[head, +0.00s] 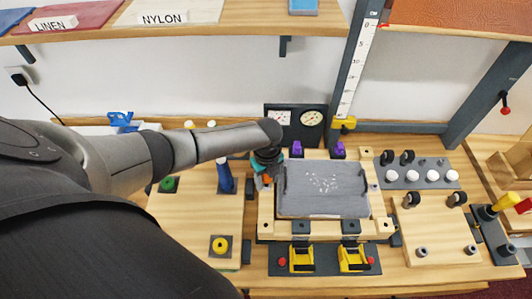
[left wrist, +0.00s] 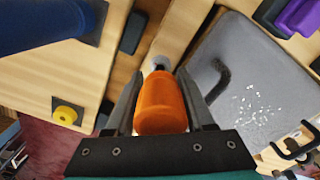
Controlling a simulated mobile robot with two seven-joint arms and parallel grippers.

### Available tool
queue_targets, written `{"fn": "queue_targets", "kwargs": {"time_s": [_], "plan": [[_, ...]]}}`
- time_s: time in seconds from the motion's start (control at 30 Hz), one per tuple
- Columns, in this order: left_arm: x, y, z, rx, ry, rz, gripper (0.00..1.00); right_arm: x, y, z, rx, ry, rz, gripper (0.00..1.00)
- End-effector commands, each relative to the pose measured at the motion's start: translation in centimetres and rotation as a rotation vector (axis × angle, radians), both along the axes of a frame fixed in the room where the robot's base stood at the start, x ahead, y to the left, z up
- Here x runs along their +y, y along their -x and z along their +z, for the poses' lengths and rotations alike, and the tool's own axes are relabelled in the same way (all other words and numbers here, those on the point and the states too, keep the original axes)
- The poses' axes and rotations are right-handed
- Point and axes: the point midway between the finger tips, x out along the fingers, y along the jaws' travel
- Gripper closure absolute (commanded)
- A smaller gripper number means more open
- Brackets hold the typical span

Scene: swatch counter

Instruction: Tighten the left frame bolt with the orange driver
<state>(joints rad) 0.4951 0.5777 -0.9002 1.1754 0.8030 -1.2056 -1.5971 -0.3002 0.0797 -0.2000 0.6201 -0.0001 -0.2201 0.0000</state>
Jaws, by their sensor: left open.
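The orange driver (left wrist: 160,105) stands between the two fingers of my left gripper (left wrist: 160,78) in the left wrist view. The fingers are open on either side of its handle. The driver's dark shaft meets a pale grey bolt head (left wrist: 160,61) on the wooden frame (left wrist: 188,30); I cannot tell whether the tip is seated. In the head view my left gripper (head: 266,170) is at the left edge of the frame (head: 266,212) and hides most of the driver and the left bolt. A grey panel (head: 322,200) with pale specks lies in the frame. My right gripper is not seen.
A blue upright handle (head: 225,178) and a yellow ring (head: 220,245) are left of the frame. Purple pieces (head: 339,149) and dial gauges (head: 311,118) stand behind it. Yellow clamps (head: 302,259) are in front. A board with white knobs (head: 414,175) is at right.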

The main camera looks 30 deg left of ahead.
Motion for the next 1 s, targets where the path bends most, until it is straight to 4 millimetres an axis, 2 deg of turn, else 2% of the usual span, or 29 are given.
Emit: {"fn": "queue_targets", "kwargs": {"time_s": [0.03, 0.5, 0.8, 1.0], "plan": [[-0.18, -0.23, 0.28, -0.007, 0.004, 0.062, 0.39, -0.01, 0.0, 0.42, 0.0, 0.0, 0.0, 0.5], [-0.25, -0.21, 0.01, -0.003, 0.002, 0.591, 0.39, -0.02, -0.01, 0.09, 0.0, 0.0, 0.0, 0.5], [-0.21, -0.17, 0.0, -0.002, 0.0, 0.634, 0.39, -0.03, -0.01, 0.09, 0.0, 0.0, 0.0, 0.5], [-0.19, -0.15, 0.0, -0.001, 0.0, 0.633, 0.62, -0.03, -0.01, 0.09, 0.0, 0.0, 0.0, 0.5]]}}
